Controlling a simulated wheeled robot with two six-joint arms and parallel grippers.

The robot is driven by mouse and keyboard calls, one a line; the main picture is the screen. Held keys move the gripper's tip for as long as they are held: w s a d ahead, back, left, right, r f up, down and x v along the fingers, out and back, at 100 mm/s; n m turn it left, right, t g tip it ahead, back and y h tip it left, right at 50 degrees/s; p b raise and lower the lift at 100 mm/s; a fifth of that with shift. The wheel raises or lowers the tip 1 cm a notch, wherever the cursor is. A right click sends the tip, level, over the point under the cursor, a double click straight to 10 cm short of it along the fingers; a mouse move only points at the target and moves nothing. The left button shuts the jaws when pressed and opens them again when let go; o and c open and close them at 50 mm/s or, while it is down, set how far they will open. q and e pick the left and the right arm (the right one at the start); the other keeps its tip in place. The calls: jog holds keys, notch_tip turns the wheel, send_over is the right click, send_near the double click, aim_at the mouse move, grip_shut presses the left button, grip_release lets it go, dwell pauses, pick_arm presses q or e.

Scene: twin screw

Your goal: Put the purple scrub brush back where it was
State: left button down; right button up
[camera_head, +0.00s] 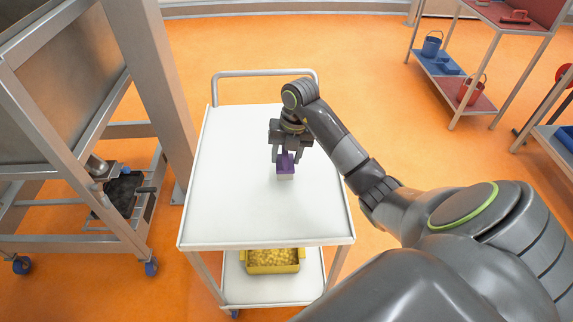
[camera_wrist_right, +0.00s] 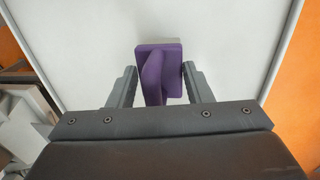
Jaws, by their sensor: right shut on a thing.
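The purple scrub brush (camera_head: 285,164) is at the white top of the trolley (camera_head: 230,195), near its middle. Its pale lower part shows under the purple body in the head view. My right gripper (camera_head: 285,158) comes down over it from above and is shut on it. In the right wrist view the purple brush (camera_wrist_right: 158,75) sits between the two fingers of the right gripper (camera_wrist_right: 160,88). Whether the brush touches the trolley top is hard to tell. My left gripper does not show in either view.
The rest of the trolley top is clear, with a metal handle (camera_head: 262,73) at its far end. A yellow bin (camera_head: 272,268) stands on the trolley's lower shelf. A metal frame (camera_head: 160,90) stands close on the left. Shelves with buckets (camera_head: 431,46) are at the far right.

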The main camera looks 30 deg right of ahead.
aim_at(293, 161)
notch_tip(293, 161, down, 3)
jog(key=shift+s, duration=0.1)
jog(key=o, duration=0.9)
jog(key=r, duration=0.4)
jog(key=shift+d+r, duration=0.1)
jog(key=shift+d, duration=0.2)
jog(key=r+p, duration=0.1)
jog(key=r, duration=0.1)
jog(key=r+p, duration=0.1)
jog(key=r, duration=0.1)
jog(key=r+p, duration=0.1)
jog(key=r, duration=0.1)
jog(key=shift+s+d+r, duration=0.15)
jog(key=shift+s+d, duration=0.2)
jog(key=shift+s, duration=0.05)
jog(key=shift+d+r+p, duration=0.1)
jog(key=shift+r+p, duration=0.6)
jog(key=shift+p, duration=0.2)
jog(key=shift+s+f, duration=0.1)
